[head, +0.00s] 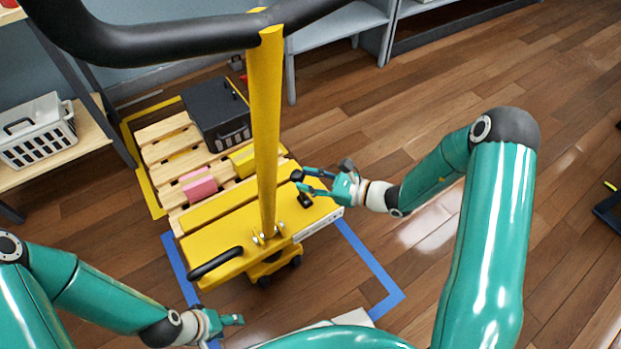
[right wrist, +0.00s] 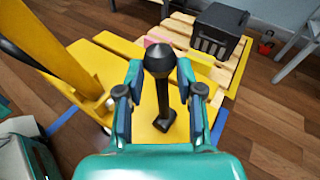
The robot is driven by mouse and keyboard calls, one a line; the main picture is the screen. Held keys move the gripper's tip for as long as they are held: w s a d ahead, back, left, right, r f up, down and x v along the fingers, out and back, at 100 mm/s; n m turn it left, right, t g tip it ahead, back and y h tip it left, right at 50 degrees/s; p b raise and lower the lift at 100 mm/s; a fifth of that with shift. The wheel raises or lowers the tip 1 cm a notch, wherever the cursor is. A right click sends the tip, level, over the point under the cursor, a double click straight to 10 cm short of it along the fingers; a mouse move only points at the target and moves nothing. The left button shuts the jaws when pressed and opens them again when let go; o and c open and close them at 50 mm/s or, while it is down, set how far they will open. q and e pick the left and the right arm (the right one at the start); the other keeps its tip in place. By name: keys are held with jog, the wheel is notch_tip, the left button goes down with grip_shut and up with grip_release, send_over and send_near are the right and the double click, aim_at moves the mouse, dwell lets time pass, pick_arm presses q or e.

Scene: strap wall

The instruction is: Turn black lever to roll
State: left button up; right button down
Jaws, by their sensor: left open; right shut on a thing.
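The black lever (right wrist: 164,105) stands up from the yellow deck of the cart, with a round knob on top. In the head view the lever (head: 304,198) is at the right side of the deck, partly behind my gripper. My right gripper (head: 303,180) is shut on the lever; in the right wrist view its fingers (right wrist: 160,95) sit on either side of it, just below the knob. My left gripper (head: 230,320) is open and empty, low in front of the cart, apart from it.
A yellow post (head: 266,130) rises to a thick black handlebar (head: 150,38). Behind the deck a wooden pallet (head: 165,150) carries a black crate (head: 215,112), a pink block (head: 199,186) and a yellow block (head: 243,162). A white basket (head: 38,130) is on the left shelf.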

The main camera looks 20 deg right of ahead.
jog(key=c, duration=0.7)
grip_release()
jog(key=v, duration=1.2)
jog(key=shift+f, duration=0.1)
